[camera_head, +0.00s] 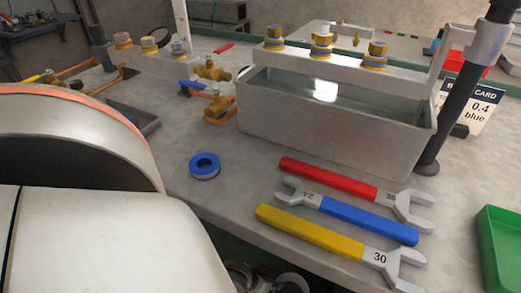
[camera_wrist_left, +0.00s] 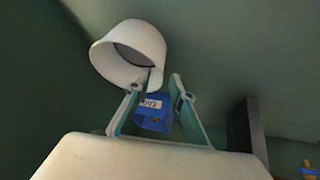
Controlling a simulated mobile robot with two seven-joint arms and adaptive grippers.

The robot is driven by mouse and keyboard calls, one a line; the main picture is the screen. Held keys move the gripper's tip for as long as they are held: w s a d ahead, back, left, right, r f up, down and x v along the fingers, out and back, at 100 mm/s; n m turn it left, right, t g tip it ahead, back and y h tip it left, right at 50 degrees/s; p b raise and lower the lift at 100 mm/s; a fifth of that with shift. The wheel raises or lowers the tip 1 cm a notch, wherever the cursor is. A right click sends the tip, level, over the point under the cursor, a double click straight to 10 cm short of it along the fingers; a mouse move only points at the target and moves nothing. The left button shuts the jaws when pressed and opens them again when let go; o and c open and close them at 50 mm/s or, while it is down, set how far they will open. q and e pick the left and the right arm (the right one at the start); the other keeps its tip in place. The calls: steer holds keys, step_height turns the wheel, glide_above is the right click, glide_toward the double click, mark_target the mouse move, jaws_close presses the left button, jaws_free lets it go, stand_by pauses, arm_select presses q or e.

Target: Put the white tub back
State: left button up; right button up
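A white tub (camera_wrist_left: 130,48) shows in the left wrist view as a round, open, tilted vessel, just beyond the fingertips and mostly to their left. My left gripper (camera_wrist_left: 156,85) has its two fingers spread with a clear gap between them. The left fingertip overlaps the tub's lower edge in the picture; I cannot tell whether they touch. A blue object with a white label (camera_wrist_left: 153,112) shows through the gap, apparently farther off. In the head view my left arm fills the lower left, and I cannot make out the tub. My right gripper is in neither view.
The bench holds a metal tank (camera_head: 335,120), a blue tape roll (camera_head: 205,166), and red (camera_head: 327,178), blue (camera_head: 369,222) and yellow (camera_head: 309,233) wrenches. Brass valves (camera_head: 219,105) stand left of the tank. A green bin (camera_head: 503,250) is at right, near a card (camera_head: 475,107).

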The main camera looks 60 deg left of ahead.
arm_select(q)
steer(key=p+v, duration=0.2)
steer(key=v, duration=0.4)
steer(key=shift+s+r, duration=0.15)
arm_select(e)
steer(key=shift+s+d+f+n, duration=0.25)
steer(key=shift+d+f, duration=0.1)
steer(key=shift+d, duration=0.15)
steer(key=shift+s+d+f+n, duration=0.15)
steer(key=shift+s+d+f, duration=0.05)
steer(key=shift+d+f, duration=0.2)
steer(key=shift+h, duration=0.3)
